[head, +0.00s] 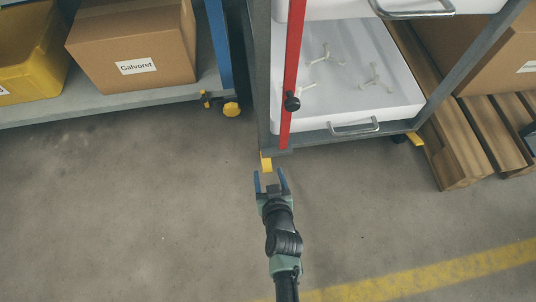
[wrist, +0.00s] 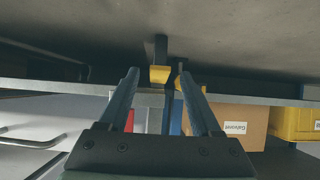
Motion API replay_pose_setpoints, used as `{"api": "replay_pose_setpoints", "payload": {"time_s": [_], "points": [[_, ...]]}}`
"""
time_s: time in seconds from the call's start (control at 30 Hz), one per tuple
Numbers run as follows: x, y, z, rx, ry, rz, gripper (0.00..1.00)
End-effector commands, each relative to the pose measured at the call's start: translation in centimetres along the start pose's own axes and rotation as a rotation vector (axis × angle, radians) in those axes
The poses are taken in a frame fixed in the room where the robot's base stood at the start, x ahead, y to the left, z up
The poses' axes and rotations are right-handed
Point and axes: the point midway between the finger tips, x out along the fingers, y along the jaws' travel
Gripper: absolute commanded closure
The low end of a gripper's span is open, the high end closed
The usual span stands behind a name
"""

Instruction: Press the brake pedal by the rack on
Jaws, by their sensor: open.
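The yellow brake pedal (head: 266,161) sticks out at the front left foot of the grey-framed rack (head: 264,75), low over the floor. In the wrist view the pedal (wrist: 160,75) shows ahead, between the two finger lines. My gripper (head: 270,175) is open and empty, low in front of the pedal, with its fingers pointing at it. In the wrist view the gripper (wrist: 157,78) also shows its fingers apart. I cannot tell whether the fingers touch the pedal, or whether it is up or down.
A red bar (head: 291,60) with a black knob runs up the rack's front. White drawers hold pale three-armed parts. Another yellow pedal (head: 415,139) is at the rack's right foot. Left stands a blue-post shelf with a Galvoret box (head: 130,45). A pallet (head: 450,150) stands right. The front floor is clear.

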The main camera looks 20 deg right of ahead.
Motion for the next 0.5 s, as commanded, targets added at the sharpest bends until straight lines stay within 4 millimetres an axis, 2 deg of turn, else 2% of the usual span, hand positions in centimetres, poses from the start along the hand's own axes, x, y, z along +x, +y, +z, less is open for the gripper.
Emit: {"api": "replay_pose_setpoints", "payload": {"time_s": [0.03, 0.2, 0.4, 0.5], "points": [[-1.6, -0.2, -0.5, 0.0, -0.003, -0.003, 0.35], [-5.6, -0.2, -0.5, -0.003, -0.004, -0.004, 0.35], [-9.1, -0.1, -0.4, -0.003, -0.003, -0.003, 0.35], [-10.1, 0.0, -0.3, -0.002, -0.002, -0.002, 0.35]]}}
